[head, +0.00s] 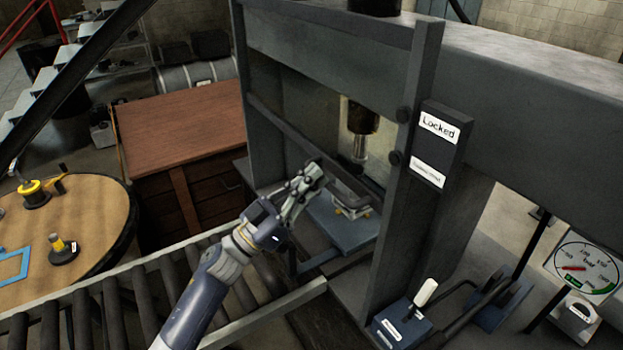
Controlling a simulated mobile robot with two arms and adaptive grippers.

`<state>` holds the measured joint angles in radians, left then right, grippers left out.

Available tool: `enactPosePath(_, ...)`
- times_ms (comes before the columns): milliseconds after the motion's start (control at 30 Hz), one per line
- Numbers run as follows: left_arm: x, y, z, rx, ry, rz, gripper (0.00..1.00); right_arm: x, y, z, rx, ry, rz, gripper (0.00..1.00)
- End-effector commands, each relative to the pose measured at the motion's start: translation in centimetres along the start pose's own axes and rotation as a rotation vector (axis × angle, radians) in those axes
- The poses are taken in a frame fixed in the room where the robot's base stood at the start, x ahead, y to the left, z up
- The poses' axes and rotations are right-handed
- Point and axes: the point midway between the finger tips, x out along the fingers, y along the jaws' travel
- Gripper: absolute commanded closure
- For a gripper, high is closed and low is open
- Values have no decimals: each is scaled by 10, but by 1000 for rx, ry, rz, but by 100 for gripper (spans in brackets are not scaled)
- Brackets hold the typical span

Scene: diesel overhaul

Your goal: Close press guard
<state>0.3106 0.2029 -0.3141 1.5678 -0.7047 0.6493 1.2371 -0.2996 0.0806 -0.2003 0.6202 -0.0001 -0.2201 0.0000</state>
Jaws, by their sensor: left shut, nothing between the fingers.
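The press (412,190) is a large grey steel frame. A dark bar (289,131), which looks like the guard's rail, slants across its opening between the two uprights; any clear panel is hard to make out. My left gripper (314,177) is shut and empty, with its fingertips at the bar's front side, over the press opening. I cannot tell whether they touch the bar. Behind it, the press ram (361,122) hangs above a small part (352,206) on the blue press bed (335,228). A box on the right upright carries a label (438,128) reading "Locked". My right gripper is not in view.
A roller conveyor (75,325) runs below my left arm. A round wooden table (105,215) and a brown wooden cabinet (180,130) stand left. A blue pump box with a white-tipped lever (425,294) and a dial gauge (586,268) are at the lower right.

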Motion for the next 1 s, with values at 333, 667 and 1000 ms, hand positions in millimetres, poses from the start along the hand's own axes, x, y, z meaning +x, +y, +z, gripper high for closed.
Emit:
enactPosePath(333, -42, 0, 72, -1, -10, -1, 100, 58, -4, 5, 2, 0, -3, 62)
enactPosePath(667, -83, -1, 143, -1, -9, -1, 100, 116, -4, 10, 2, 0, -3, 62)
enactPosePath(1000, -105, 0, 181, 1, -7, -1, 100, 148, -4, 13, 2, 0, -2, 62)
